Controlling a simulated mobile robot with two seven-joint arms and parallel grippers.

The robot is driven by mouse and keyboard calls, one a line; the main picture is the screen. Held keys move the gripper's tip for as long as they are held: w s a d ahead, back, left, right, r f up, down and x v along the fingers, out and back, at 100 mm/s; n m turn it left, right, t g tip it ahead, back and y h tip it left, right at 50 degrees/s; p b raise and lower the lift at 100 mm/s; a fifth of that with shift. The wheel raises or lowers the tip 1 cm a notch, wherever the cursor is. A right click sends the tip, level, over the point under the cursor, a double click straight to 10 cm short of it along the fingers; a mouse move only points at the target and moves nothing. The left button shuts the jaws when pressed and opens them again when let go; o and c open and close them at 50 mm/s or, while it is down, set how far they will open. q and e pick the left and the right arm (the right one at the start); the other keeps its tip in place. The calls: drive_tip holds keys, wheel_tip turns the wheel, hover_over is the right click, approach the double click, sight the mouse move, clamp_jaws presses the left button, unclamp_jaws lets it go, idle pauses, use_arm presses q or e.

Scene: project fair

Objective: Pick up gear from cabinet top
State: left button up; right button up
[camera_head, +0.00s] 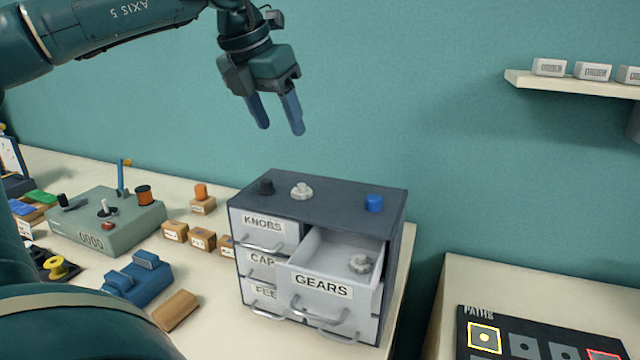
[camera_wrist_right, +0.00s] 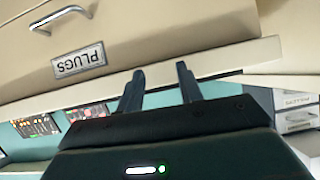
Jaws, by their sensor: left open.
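A light grey gear (camera_head: 301,191) lies on the dark top of the small drawer cabinet (camera_head: 335,196). A second grey gear (camera_head: 360,264) lies inside the open drawer labelled GEARS (camera_head: 321,286). My left gripper (camera_head: 281,129) is open and empty, pointing down in the air above the cabinet, apart from the gear. My right gripper shows only in the right wrist view (camera_wrist_right: 160,70). Its two fingers stand apart with nothing between them, near a beige drawer front labelled PLUGS (camera_wrist_right: 79,62), which appears upside down.
A grey-green control box (camera_head: 107,220), small labelled boxes and a blue block (camera_head: 138,277) lie to the left. A wall shelf (camera_head: 570,84) is at the upper right.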

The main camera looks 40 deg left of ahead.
use_arm(q)
approach(301, 184)
drive_tip(key=x, duration=0.2)
drive_tip(key=shift+w+a+f+p, duration=0.15)
drive_tip(key=shift+w+f+p, duration=0.1)
drive_tip(key=shift+f+p, duration=0.1)
drive_tip(key=shift+d+p+x, duration=0.2)
drive_tip(key=shift+p+x, duration=0.5)
drive_tip(key=shift+x, duration=2.15)
drive_tip(key=shift+s, duration=0.1)
drive_tip(key=shift+c, duration=0.5)
drive_tip(key=c, duration=1)
drive_tip(key=shift+o, duration=0.2)
